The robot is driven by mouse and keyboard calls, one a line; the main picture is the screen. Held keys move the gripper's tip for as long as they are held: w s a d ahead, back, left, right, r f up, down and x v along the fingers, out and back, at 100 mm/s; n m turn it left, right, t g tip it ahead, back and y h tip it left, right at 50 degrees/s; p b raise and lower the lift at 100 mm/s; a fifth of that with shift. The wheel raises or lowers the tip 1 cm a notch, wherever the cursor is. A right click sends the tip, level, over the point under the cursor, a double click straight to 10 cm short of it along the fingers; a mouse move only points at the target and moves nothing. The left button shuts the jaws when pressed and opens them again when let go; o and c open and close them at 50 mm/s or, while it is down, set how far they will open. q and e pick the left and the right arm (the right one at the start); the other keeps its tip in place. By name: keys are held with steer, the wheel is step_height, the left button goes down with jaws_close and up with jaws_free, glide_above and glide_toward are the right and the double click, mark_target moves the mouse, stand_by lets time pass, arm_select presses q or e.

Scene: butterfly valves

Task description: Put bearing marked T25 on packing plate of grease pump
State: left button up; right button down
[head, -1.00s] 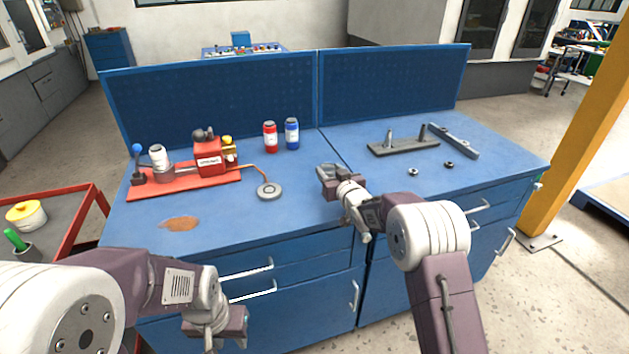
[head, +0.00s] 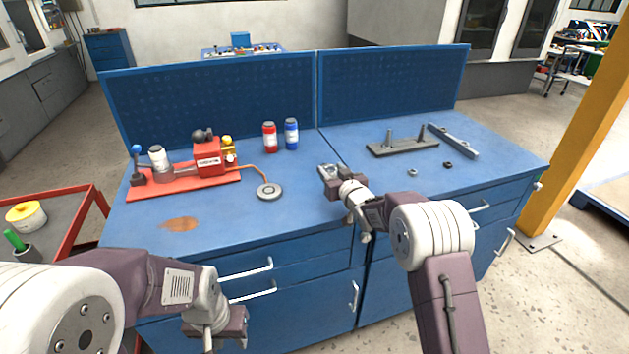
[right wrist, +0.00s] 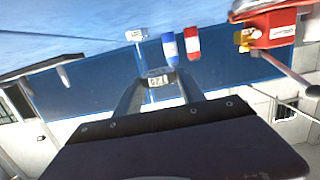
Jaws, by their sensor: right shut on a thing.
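My right gripper (head: 328,172) is shut on a small bearing, held above the bench just right of the packing plate. In the right wrist view, a white label (right wrist: 158,80) shows between the fingertips; its marking is too small to read surely. The packing plate (head: 270,191) is a round grey disc on the bench, joined by a copper pipe to the red grease pump (head: 208,160). Nothing lies on the plate. The pump also shows at the right wrist view's top right (right wrist: 270,30). My left gripper (head: 230,325) hangs low in front of the bench, its fingers unclear.
Red (head: 269,137) and blue (head: 292,134) bottles stand behind the plate. Two small rings, one light (head: 412,172) and one dark (head: 448,165), lie at right. A grey base with two pegs (head: 402,148) and a grey bar (head: 455,142) lie behind them.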

glide_above(312, 193)
step_height(312, 193, down, 4)
steer(key=shift+r, duration=0.15)
step_height(312, 193, down, 3)
steer(key=shift+s+f, duration=0.1)
steer(key=shift+f, duration=0.2)
steer(key=shift+f+b, duration=0.25)
steer(key=shift+b, duration=0.3)
steer(key=c, duration=0.7)
jaws_free()
steer(key=shift+r, duration=0.1)
